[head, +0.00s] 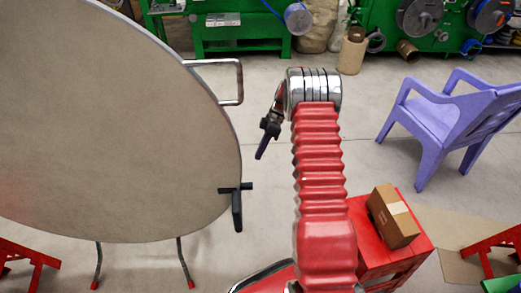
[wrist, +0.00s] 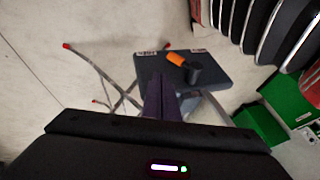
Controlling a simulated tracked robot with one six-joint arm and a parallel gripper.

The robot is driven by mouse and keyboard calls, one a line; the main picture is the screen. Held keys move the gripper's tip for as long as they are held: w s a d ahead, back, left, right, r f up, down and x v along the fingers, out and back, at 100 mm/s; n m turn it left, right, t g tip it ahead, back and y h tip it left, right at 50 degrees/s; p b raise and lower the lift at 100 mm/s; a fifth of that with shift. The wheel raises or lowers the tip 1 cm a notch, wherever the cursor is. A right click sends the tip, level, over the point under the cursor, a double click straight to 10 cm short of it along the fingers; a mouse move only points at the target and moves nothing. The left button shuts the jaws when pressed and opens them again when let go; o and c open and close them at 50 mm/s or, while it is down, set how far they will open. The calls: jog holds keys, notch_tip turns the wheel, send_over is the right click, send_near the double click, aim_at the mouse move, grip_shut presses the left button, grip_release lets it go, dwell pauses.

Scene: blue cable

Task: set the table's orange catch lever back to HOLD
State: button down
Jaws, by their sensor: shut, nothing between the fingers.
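In the wrist view the orange catch lever (wrist: 177,60) sits on a dark plate (wrist: 220,62), slanting up-left from a black pivot block (wrist: 194,74). Two small pale labels stand at the plate's far edge, one left (wrist: 146,53) and one right (wrist: 198,50); their words are too small to read. The lever's tip lies between them. My gripper (wrist: 161,77) is shut and empty, its purple fingers pointing at the plate, just left of the lever and apart from it. In the head view my gripper (head: 260,156) hangs right of the round table (head: 120,120). The lever is hidden there.
The table's rim carries a metal loop handle (head: 240,82) and a black fitting (head: 236,207). A purple chair (head: 440,120) and a red box (head: 375,240) bearing a cardboard carton (head: 394,216) stand at right. Green machines (head: 240,25) line the back. Open floor lies between.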

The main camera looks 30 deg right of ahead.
aim_at(247, 186)
jog(key=s+a+f, duration=0.3)
jog(key=a+f, duration=0.2)
jog(key=f, duration=0.3)
jog(key=shift+s, duration=0.2)
jog(key=shift+r, duration=0.1)
dwell(0.5)
